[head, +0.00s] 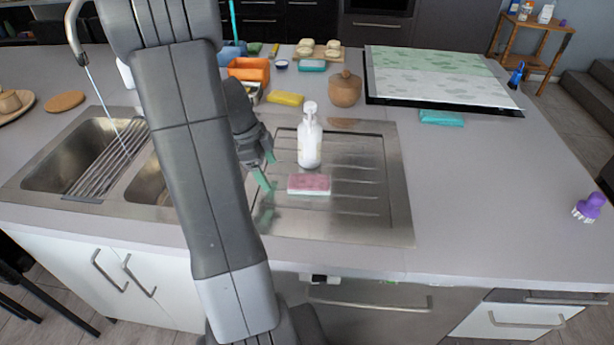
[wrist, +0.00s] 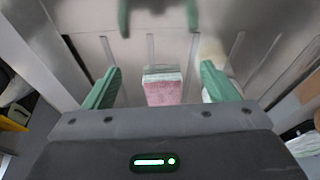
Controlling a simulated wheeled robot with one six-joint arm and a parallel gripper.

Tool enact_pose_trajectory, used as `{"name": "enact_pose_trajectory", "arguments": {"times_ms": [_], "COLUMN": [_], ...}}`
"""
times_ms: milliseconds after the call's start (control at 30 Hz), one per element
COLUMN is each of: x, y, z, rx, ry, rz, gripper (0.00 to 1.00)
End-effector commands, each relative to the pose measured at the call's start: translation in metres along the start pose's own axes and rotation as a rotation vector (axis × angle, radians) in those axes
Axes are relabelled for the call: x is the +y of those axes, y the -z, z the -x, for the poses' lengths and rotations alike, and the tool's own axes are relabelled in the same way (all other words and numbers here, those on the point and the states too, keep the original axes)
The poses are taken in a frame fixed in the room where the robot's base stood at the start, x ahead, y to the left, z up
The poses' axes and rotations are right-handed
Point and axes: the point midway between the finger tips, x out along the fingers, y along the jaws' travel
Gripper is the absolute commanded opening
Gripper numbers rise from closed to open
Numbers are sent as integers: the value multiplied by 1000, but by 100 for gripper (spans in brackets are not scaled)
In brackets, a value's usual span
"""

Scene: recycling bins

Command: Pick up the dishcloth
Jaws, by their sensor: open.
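A small flat pink block with a pale edge (head: 309,184) lies on the steel drainboard in front of a white pump bottle. It looks like a folded cloth or a sponge; I cannot tell which. It also shows in the wrist view (wrist: 163,92), between my two green fingers and apart from both. My gripper (head: 267,171) is open and empty, to the left of the pink block in the head view. A large green and white leaf-patterned sheet (head: 430,78) lies on a black board at the back right; it may be cloth.
The white pump bottle (head: 310,138) stands just behind the pink block. A wooden pot (head: 345,90), a yellow sponge (head: 286,98) and an orange container (head: 249,70) stand farther back. A purple brush (head: 589,207) is at the right edge. The counter's right side is mostly clear.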

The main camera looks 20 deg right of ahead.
Motion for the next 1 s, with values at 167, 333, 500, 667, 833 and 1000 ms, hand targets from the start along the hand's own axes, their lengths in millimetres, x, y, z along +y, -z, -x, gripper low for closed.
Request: {"name": "enact_pose_trajectory", "arguments": {"times_ms": [167,333,500,667,833,1000], "x": [0,0,0,0,1,1], "y": [35,52,61,84,90,90], "z": [-8,-15,-18,-23,-46,-57], "rx": [1,0,0,0,1,-1], "ry": [-2,-2,-1,-2,-4,-1], "rz": [-4,-1,0,-2,2,2], "gripper": [80,80,80,80,80,80]}}
